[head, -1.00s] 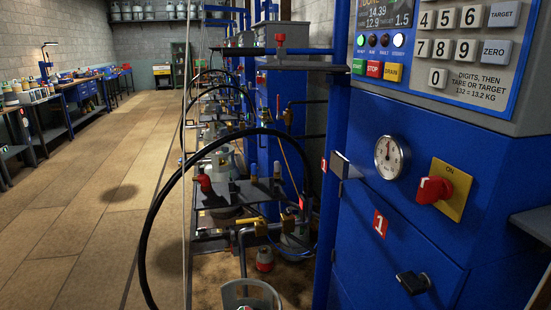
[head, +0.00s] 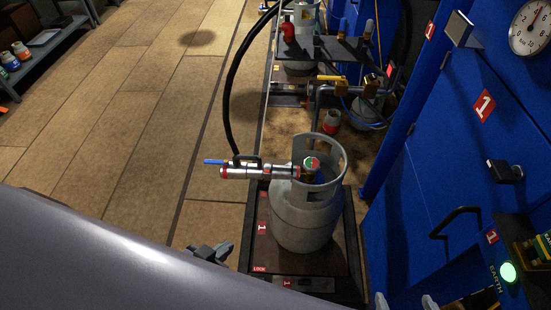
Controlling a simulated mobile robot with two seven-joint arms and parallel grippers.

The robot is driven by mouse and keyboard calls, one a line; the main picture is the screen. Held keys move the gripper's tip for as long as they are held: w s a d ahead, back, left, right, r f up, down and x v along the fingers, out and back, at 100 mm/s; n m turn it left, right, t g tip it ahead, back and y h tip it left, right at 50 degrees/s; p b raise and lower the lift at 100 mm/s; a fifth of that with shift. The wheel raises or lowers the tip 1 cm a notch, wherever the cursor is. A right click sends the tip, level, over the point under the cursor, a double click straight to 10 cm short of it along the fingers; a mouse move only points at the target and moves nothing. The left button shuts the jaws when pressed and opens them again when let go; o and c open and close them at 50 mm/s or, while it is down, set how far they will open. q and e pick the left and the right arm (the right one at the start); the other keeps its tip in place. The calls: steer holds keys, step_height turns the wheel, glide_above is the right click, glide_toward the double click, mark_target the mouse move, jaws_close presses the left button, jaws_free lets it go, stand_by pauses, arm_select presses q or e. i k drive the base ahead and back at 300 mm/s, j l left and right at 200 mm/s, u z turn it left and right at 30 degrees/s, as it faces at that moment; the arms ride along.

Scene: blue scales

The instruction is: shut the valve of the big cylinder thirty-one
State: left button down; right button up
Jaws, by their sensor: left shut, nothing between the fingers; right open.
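A big grey cylinder (head: 303,215) stands upright on the scale platform (head: 258,255) in the head view. I cannot read a number thirty-one on it. Its valve (head: 311,163), with a green and red top, sits inside the cylinder's collar. A silver filling head (head: 248,172) with a blue lever (head: 213,161) and a black hose joins the valve from the left. My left gripper (head: 210,256) is shut and empty, left of the platform and below the filling head. My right gripper (head: 405,302) is open at the bottom edge, right of the platform and mostly cut off.
A blue cabinet (head: 440,150) with a gauge (head: 530,27) and black handles stands on the right. A lit green button (head: 508,271) is at lower right. Behind the cylinder is another station with a dark shelf (head: 325,48). The wooden floor (head: 130,110) at left is clear.

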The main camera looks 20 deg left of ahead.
mark_target(312, 164)
steer(key=u, duration=0.2)
steer(key=j+z, duration=0.45)
steer(key=k+j+z, duration=0.15)
steer(key=z, duration=0.3)
steer(key=k+j+z, duration=0.2)
steer(key=z, duration=0.25)
steer(key=j, duration=0.1)
